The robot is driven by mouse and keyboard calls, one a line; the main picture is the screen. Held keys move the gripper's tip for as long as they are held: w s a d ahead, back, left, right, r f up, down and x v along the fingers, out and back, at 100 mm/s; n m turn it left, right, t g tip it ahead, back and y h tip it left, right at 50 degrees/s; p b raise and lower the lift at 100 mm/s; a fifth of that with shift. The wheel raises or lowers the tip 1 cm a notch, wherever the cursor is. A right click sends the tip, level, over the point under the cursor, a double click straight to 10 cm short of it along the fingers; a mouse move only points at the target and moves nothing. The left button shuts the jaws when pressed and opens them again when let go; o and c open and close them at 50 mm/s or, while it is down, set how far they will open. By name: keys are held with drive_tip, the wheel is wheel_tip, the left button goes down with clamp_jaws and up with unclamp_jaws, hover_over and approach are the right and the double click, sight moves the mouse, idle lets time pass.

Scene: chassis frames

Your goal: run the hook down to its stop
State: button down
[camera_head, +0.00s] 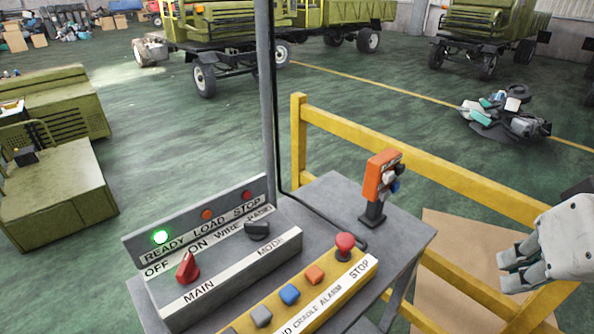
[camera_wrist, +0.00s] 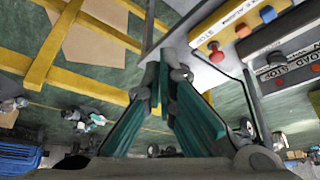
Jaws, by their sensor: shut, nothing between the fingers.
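The hook is not seen in either view. In front is a yellow button panel (camera_head: 330,287) with a red mushroom STOP button (camera_head: 344,246), orange ALARM button (camera_head: 314,274), blue button (camera_head: 289,294) and grey buttons. An orange handheld controller (camera_head: 381,176) stands upright in a dark holder behind the panel. My gripper (camera_head: 505,270) is shut and empty, right of the table; its fingers also show in the wrist view (camera_wrist: 163,78).
The grey table (camera_head: 400,228) carries the consoles, with a grey post (camera_head: 267,100) and black cable behind. A yellow rail (camera_head: 430,160) runs behind the table and to its right, near my gripper. Green trucks (camera_head: 225,35) and a scrap pile (camera_head: 505,115) stand farther off.

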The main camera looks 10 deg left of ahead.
drive_tip(key=shift+w, duration=0.25)
drive_tip(key=w+a+f+n+g+y+p, duration=0.1)
drive_tip(key=w+a+n+g, duration=0.15)
drive_tip(key=a+n, duration=0.55)
drive_tip(key=w+a+f+n+g, duration=0.1)
drive_tip(key=w+a+n, duration=0.2)
drive_tip(key=a+n, duration=0.5)
drive_tip(key=s+a+f+n+g, duration=0.1)
drive_tip(key=s+a+f+n, duration=0.2)
drive_tip(key=a+n, duration=0.3)
drive_tip(key=s+a+f+n+g+h, duration=0.1)
drive_tip(key=s+a+f+n, duration=0.3)
drive_tip(key=a, duration=1)
drive_tip(key=shift+s+f+n+p, duration=0.2)
drive_tip(key=shift+n+p, duration=0.2)
drive_tip(key=shift+n, duration=0.8)
